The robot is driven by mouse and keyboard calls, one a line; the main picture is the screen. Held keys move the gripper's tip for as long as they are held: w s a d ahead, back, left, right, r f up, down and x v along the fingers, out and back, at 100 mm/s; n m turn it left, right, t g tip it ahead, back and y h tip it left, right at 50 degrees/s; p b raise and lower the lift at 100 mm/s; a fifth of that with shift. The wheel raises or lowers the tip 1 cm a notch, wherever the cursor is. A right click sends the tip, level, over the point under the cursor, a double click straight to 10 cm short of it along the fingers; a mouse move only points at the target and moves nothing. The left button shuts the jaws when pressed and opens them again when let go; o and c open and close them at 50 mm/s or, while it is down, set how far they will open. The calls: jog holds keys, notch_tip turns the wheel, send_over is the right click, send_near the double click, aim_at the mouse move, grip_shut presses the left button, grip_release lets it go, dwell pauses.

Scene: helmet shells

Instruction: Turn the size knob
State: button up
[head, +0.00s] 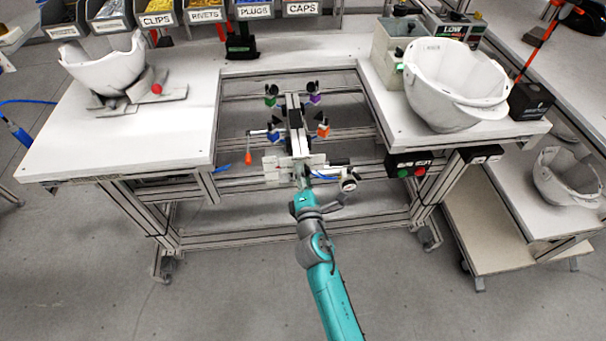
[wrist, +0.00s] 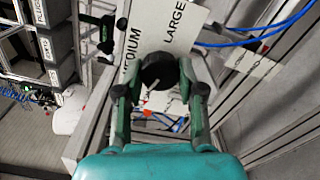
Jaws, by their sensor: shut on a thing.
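The size knob (wrist: 160,71) is a round black knob with a pale pointer line, in the wrist view. It sits on a white plate (wrist: 189,22) lettered MEDIUM and LARGE; any further lettering is hidden. My gripper (wrist: 160,84) has its two dark green fingers on either side of the knob and is shut on it. In the head view my gripper (head: 303,172) is at the front of the fixture (head: 297,130) in the table's gap. The knob is too small to make out there.
White helmet shells stand on the left table (head: 105,68), the right table (head: 455,85) and a lower shelf (head: 566,178). A black box with red and green buttons (head: 412,167) hangs right of the gap. Blue hoses (wrist: 262,38) run beside the plate. Labelled bins (head: 205,14) line the back.

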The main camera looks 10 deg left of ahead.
jog(key=shift+f+n, duration=0.1)
jog(key=shift+n, duration=1.1)
jog(key=o, duration=1.1)
jog(key=shift+o, duration=0.2)
jog(key=v, duration=1.2)
